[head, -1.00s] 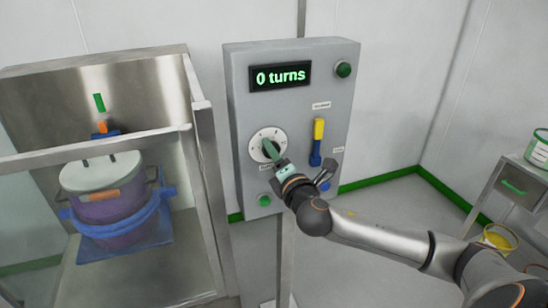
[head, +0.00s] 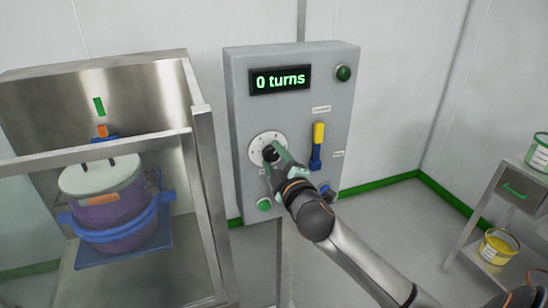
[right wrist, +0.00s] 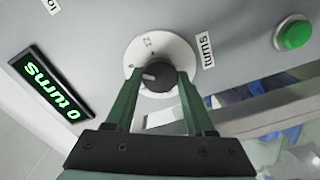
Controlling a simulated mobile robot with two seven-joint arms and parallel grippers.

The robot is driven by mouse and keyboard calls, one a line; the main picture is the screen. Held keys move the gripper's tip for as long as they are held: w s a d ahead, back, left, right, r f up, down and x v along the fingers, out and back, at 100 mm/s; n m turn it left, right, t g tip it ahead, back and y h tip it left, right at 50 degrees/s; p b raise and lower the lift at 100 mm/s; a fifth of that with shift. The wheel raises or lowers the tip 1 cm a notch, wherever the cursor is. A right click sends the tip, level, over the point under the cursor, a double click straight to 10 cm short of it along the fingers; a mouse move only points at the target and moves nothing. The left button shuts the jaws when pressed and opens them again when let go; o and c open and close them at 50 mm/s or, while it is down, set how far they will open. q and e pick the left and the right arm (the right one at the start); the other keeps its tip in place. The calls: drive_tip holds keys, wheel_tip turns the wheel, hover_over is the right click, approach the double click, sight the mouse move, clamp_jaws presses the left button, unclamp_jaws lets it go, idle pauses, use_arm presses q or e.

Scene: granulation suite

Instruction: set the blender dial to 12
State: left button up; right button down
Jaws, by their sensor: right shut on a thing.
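The blender dial is a black knob (head: 270,153) on a round white scale plate (head: 257,146), at the lower left of the grey control panel (head: 290,118). The panel's display (head: 280,79) reads "0 turns" in green. My right gripper (head: 275,156) is at the dial, its green fingers shut on the knob. In the right wrist view the fingers (right wrist: 158,85) sit on either side of the knob (right wrist: 157,76), with its white pointer mark at the left. A "12" shows on the scale plate (right wrist: 150,47) above the knob. My left gripper is out of view.
A metal frame with a lidded drum (head: 103,195) stands left. A side table (head: 515,190) stands right.

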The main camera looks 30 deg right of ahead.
drive_tip(key=m+p, duration=0.1)
drive_tip(key=m, duration=0.4)
drive_tip(key=shift+m+p, duration=0.3)
drive_tip(key=shift+m, duration=0.1)
drive_tip(key=m+p, duration=0.2)
drive_tip(key=m, duration=0.2)
drive_tip(key=shift+r+m, duration=0.1)
drive_tip(key=shift+m, duration=0.5)
drive_tip(key=shift+c, duration=1.3)
unclamp_jaws()
drive_tip(key=shift+s, duration=0.1)
drive_tip(key=b+v, duration=0.1)
drive_tip(key=v, duration=1.1)
drive_tip(key=shift+s+b, duration=0.2)
drive_tip(key=shift+b, duration=0.2)
